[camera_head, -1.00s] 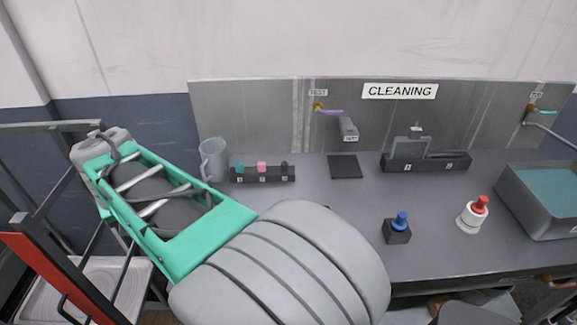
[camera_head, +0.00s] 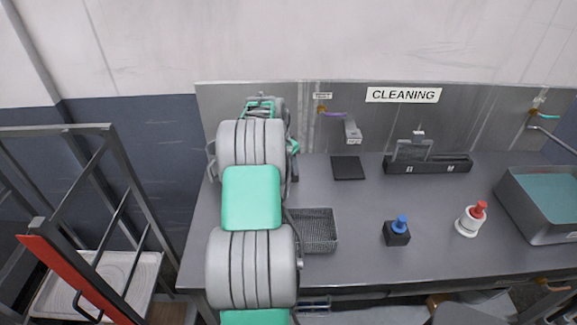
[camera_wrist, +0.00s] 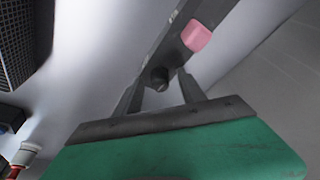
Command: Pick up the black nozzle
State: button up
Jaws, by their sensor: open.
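The black nozzle (camera_wrist: 158,79) shows in the wrist view as a small dark round piece at the near end of a dark rack (camera_wrist: 169,52). My gripper (camera_wrist: 161,75) is open, with one finger on either side of the nozzle. I cannot tell whether the fingers touch it. A pink nozzle (camera_wrist: 197,36) sits farther along the same rack. In the head view my arm hides the rack, the nozzles and the gripper's fingers.
A mesh basket (camera_head: 319,229) stands on the grey counter (camera_head: 350,205) just right of my arm. A blue-topped block (camera_head: 397,232), a red-topped white bottle (camera_head: 470,219) and a grey basin (camera_head: 525,212) stand farther right. A black pad (camera_head: 348,168) lies near the back wall.

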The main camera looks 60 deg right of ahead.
jog(key=shift+f, duration=0.1)
jog(key=shift+c, duration=0.2)
grip_shut()
dwell(0.4)
